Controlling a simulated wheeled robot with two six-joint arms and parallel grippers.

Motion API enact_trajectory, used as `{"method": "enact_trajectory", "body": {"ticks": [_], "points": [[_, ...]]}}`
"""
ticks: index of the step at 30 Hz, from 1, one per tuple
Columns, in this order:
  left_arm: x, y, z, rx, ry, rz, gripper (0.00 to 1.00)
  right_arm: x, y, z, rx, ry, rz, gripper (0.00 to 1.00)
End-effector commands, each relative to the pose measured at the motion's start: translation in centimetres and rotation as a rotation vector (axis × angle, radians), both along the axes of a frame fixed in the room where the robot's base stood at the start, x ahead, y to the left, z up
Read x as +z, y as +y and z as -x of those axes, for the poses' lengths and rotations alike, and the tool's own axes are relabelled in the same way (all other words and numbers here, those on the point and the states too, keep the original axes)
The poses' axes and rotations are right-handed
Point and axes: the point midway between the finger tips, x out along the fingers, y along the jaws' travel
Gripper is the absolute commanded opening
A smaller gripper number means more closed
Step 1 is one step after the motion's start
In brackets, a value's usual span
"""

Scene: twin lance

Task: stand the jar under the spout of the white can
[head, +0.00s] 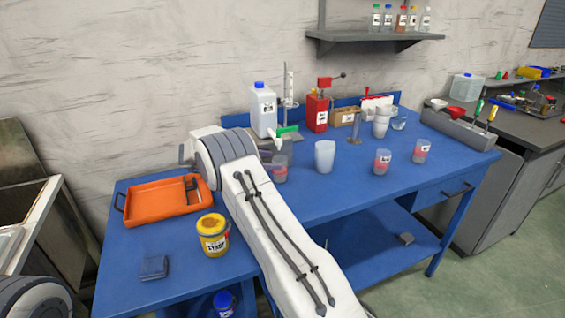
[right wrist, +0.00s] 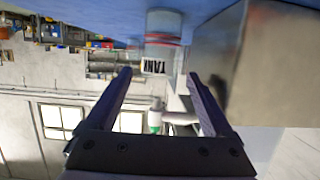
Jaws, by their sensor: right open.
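The white can (head: 263,112) with a blue cap stands on a grey stand at the back of the blue table, its white spout (head: 277,141) at its lower right. A clear jar (head: 281,172) with pinkish contents stands below and near the spout, partly hidden by my right arm. My right gripper (right wrist: 158,72) is open, its fingers pointing toward a jar (right wrist: 163,42) with a red band and a label in the upside-down right wrist view. That jar is between the finger lines; I cannot tell whether it touches them. My left gripper is out of view.
Other jars with pink contents (head: 382,162) (head: 421,151) and a plain translucent cup (head: 324,157) stand to the right. An orange tray (head: 160,205) and a yellow tub (head: 213,246) are at left. A red can (head: 316,113) stands behind. The front right of the table is clear.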

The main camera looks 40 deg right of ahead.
Motion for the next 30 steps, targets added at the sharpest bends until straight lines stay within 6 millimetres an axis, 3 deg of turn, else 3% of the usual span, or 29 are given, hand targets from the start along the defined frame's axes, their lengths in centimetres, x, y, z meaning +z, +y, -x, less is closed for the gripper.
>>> {"method": "enact_trajectory", "body": {"ticks": [4,10,30], "points": [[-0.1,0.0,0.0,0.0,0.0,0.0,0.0,0.8,2.7,-0.7,0.002,-0.001,0.0,0.87],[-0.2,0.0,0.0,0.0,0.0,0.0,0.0,1.4,4.6,-1.1,0.0,0.0,-0.001,0.87],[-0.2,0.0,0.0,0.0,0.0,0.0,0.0,1.5,4.8,-1.1,-0.001,0.001,0.0,0.87]]}}
